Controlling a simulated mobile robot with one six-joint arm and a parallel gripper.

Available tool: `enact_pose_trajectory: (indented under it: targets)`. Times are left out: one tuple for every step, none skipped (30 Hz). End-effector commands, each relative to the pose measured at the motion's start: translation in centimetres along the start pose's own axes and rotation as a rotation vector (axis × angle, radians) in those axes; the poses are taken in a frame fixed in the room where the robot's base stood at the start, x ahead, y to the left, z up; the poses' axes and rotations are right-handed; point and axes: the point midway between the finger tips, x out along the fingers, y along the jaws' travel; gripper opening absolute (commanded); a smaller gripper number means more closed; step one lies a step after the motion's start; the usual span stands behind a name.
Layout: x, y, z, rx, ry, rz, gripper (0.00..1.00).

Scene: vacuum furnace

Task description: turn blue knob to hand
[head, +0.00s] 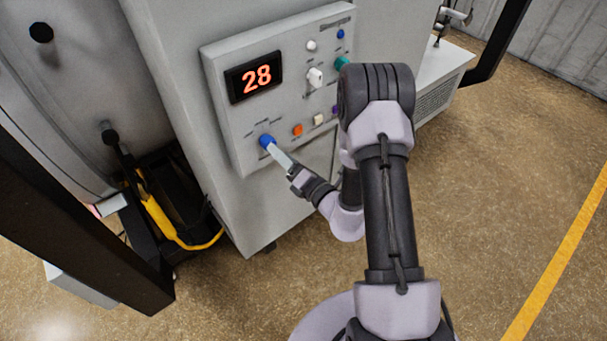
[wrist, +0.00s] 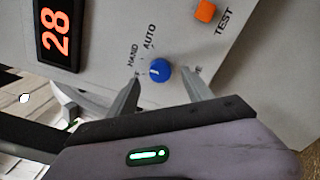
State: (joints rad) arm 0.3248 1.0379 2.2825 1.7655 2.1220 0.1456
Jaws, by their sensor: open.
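The blue knob (head: 266,141) sits at the lower left of the grey control panel. In the wrist view the blue knob (wrist: 160,71) is near the centre, with HAND and AUTO printed beside it and another label mostly hidden by a finger. A short white mark on the knob points left in that view; its exact setting is hard to tell. My gripper (head: 277,153) is at the knob. In the wrist view my gripper (wrist: 161,76) is open, one fingertip on each side of the knob; I cannot tell whether they touch it.
A red display (head: 255,77) reads 28 above the knob. An orange button (head: 297,130), marked TEST in the wrist view, and a white button (head: 318,119) are to the right. A white knob (head: 314,77) sits higher. A yellow hose (head: 160,217) is at lower left.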

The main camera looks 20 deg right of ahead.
Motion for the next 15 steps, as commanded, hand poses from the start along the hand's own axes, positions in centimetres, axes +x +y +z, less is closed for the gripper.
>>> enact_pose_trajectory:
  targets:
    - [-1.6, -0.3, 0.0, 0.003, -0.003, -0.005, 0.59]
    - [-2.6, -0.3, 0.0, 0.003, -0.003, -0.005, 0.59]
    - [-3.9, -0.3, 0.0, 0.004, -0.004, -0.005, 0.59]
    - [-4.8, -0.4, 0.0, 0.004, -0.003, -0.006, 0.59]
    - [-5.8, -0.3, 0.1, 0.004, -0.005, -0.007, 0.59]
    - [-7.0, -0.3, 0.0, 0.003, -0.005, -0.006, 0.59]
    - [-7.8, -0.3, 0.1, 0.003, -0.006, -0.006, 0.59]
    - [-8.5, -0.3, 0.0, 0.003, -0.005, -0.006, 0.59]
    - [-9.3, -0.2, 0.1, 0.003, -0.005, -0.005, 0.59]
    - [-9.9, -0.2, 0.1, 0.002, -0.004, -0.005, 0.59]
    - [-10.3, -0.2, 0.1, 0.002, -0.004, -0.004, 0.59]
    - [-10.8, -0.2, 0.1, 0.000, -0.003, -0.003, 0.59]
    - [-11.1, -0.1, 0.1, 0.001, -0.003, -0.002, 0.59]
    - [-11.3, -0.1, 0.1, 0.000, -0.002, -0.002, 0.59]
    - [-11.5, 0.0, 0.0, 0.000, -0.002, -0.001, 0.59]
